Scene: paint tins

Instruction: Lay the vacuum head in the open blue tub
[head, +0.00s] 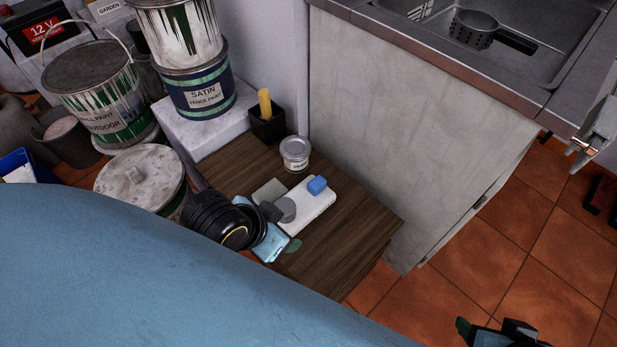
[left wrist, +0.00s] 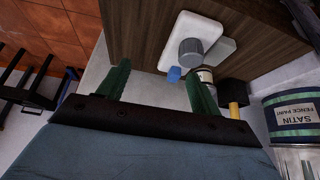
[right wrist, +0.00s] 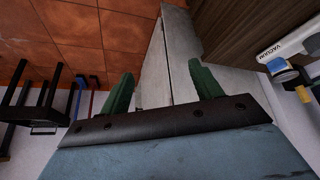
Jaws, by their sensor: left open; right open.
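The vacuum head (head: 309,207) is a white flat piece with a grey round part and a blue block, lying on a dark wooden top. It also shows in the left wrist view (left wrist: 183,29), and its "VACUUM" lettering shows in the right wrist view (right wrist: 280,49). My left gripper (head: 279,244) is open and empty, beside the vacuum head's near left side; its green fingers show apart in the left wrist view (left wrist: 160,82). My right gripper (head: 490,333) is open and empty over the tiled floor. A blue container (head: 17,163), possibly the tub, is cut off at the left edge.
A small tin (head: 295,153) and a dark holder (head: 267,124) with a yellow item stand behind the vacuum head. Stacked paint tins (head: 200,92) and a lidded tin (head: 140,182) stand left. A grey cabinet (head: 415,130) with a sink borders the right.

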